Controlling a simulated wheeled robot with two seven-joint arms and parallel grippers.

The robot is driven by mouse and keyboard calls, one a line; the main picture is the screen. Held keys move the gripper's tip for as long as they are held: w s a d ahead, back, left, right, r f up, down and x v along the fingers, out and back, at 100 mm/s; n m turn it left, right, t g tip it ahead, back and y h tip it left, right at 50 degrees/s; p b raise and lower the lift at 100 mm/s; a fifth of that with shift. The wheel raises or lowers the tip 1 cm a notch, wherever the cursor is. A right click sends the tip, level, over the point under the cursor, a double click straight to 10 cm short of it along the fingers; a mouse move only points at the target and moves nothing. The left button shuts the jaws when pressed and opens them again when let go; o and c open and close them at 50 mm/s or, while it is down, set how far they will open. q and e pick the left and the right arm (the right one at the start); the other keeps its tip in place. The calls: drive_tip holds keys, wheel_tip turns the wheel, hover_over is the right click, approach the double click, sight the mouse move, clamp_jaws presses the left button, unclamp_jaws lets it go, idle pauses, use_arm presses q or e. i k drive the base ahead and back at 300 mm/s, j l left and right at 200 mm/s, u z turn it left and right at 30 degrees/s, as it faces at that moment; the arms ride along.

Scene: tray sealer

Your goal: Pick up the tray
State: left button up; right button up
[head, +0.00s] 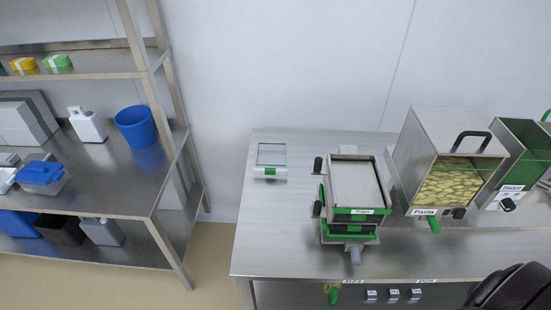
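Green and black edges show in layers at the holder's front. Black knobs sit on its left side. My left gripper is not in view. A dark rounded part of my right arm shows at the bottom right corner, but no gripper fingers show there. Nothing is seen touching the holder.
A steel table (275,235) has free room at its left front. A small scale-like device (271,160) stands at its back left. A "Pasta" bin (445,150) and a "Sauce" bin (517,150) stand to the right. A shelf (110,190) with containers is at left.

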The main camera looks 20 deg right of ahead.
sight(271, 156)
drive_tip(key=i+j, duration=0.15)
drive_tip(key=j, duration=0.25)
drive_tip(key=i+j+z, duration=0.1)
drive_tip(key=j, duration=0.3)
drive_tip(key=i+j, duration=0.1)
drive_tip(key=j, duration=0.35)
drive_tip(key=i+j+z, duration=0.1)
drive_tip(key=j, duration=0.3)
drive_tip(key=i+j, duration=0.15)
drive_tip(key=j, duration=0.25)
drive_tip(key=i+j, duration=0.1)
drive_tip(key=j, duration=0.35)
drive_tip(key=z, duration=0.05)
